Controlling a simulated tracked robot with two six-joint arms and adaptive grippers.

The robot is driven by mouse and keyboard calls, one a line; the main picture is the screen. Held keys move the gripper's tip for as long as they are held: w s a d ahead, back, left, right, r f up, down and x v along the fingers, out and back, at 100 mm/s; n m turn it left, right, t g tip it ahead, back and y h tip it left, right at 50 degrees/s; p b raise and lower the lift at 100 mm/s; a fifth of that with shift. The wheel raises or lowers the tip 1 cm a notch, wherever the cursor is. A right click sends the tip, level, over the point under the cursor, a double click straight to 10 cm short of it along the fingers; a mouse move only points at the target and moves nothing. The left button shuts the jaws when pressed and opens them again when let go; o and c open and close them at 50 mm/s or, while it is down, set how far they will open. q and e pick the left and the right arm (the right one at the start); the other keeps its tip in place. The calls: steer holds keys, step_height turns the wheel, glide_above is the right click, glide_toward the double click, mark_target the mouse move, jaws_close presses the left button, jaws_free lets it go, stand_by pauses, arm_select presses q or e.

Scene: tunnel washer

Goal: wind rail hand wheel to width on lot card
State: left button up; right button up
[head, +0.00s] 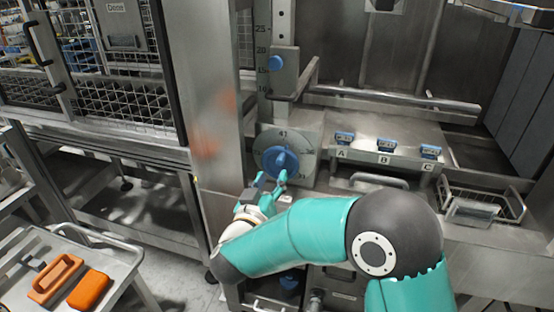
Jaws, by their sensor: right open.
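The blue hand wheel (280,162) sits on a round grey dial (262,143) with numbers around it, 41 at the top. My right gripper (271,181) is open with its teal fingers at the lower edge of the wheel; I cannot tell whether they touch it. Above is a vertical scale (262,48) marked with 25, 20, 15 and a lower figure, with a blue knob (276,63) on a plate beside it. A rail (312,75) runs from there. I cannot make out a lot card. My left gripper is not in view.
Blue clips marked A (344,137), B (385,142) and C (430,151) sit on a ledge to the right, near a wire basket (484,203). A trolley (30,300) at lower left holds an orange-handled tool (56,277) and an orange block (89,289). A mesh cage stands left.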

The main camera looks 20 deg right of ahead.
mark_target(280, 162)
steer(key=p+x, duration=0.1)
steer(key=x, duration=0.6)
steer(key=shift+w+d, duration=0.2)
steer(key=shift+w, duration=0.1)
